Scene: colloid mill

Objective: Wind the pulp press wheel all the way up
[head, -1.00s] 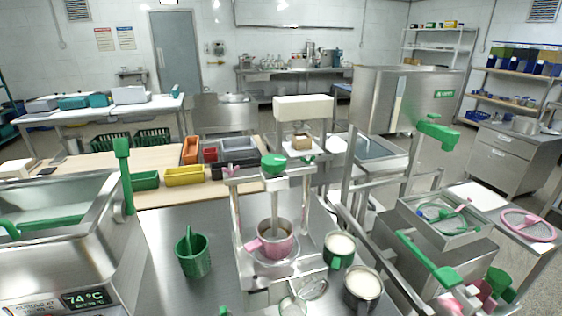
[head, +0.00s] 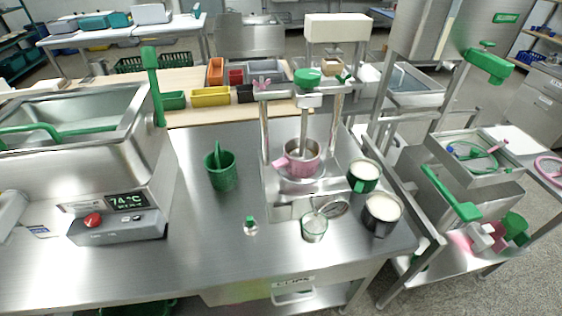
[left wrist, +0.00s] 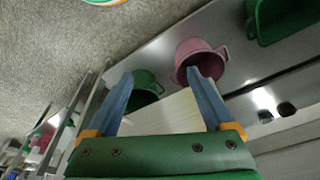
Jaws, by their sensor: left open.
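In the head view a press-like steel frame (head: 265,135) stands on the steel bench, with two posts, a crossbar and a central vertical shaft. A round green knob or wheel (head: 307,76) sits on top of the shaft. A pink-handled steel pot (head: 297,163) stands below it. A pink ring-shaped wheel (head: 549,167) is at the right edge; I cannot tell which of these is the press wheel. My left gripper (left wrist: 158,75) shows only in the left wrist view, open and empty, with a pink pot (left wrist: 199,57) beyond its fingers. My right gripper is not in view.
A heated steel tank (head: 75,160) is at left. The front of the bench is mostly clear.

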